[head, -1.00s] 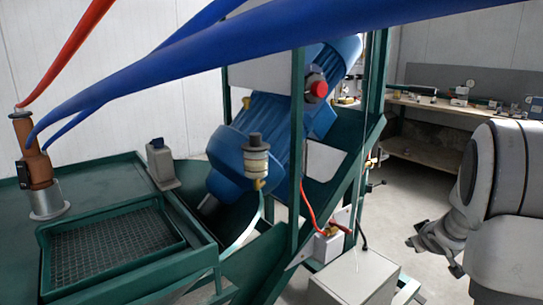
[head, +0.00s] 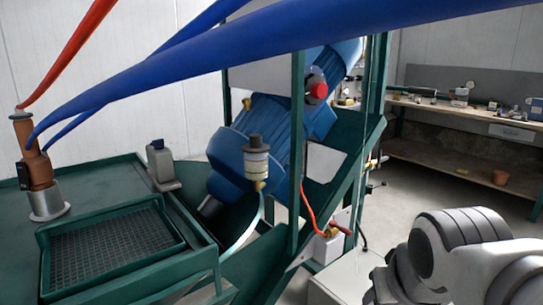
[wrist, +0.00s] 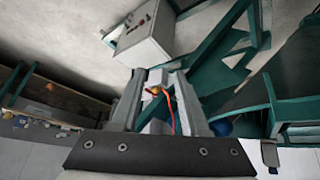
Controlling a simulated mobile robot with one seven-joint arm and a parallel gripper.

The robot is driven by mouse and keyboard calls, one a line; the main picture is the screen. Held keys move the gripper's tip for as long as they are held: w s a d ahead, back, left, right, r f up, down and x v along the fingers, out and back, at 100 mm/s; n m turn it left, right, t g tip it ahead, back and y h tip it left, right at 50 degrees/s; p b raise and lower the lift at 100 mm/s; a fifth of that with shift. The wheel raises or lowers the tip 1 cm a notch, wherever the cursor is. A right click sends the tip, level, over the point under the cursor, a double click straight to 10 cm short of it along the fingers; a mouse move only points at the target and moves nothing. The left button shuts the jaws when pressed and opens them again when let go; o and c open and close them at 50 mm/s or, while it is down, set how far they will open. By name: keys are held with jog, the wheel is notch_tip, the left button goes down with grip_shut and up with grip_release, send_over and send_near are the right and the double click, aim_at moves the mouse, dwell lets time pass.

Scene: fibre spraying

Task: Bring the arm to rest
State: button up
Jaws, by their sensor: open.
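My arm (head: 465,262) is at the lower right of the head view, folded low beside the green machine frame. The end of the arm is partly cut off or hidden there, and the fingers do not show clearly. In the wrist view my gripper (wrist: 160,88) has its two grey fingers apart. No held thing shows between them; a small box with a red cable is seen through the gap, beyond the fingers.
The green frame (head: 298,150) carries a blue motor (head: 283,120). A pale control box (head: 340,280) stands close to my arm and also shows in the wrist view (wrist: 148,35). A workbench (head: 440,108) stands at the back right, with open floor before it.

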jog(key=s+a+y, duration=0.1)
jog(key=s+a, duration=0.2)
jog(key=s, duration=0.2)
notch_tip(320, 180, up, 15)
jog(key=p, duration=1.5)
jog(key=shift+w+f+g, duration=0.15)
jog(key=shift+w+g, duration=0.15)
jog(key=shift+f, duration=0.1)
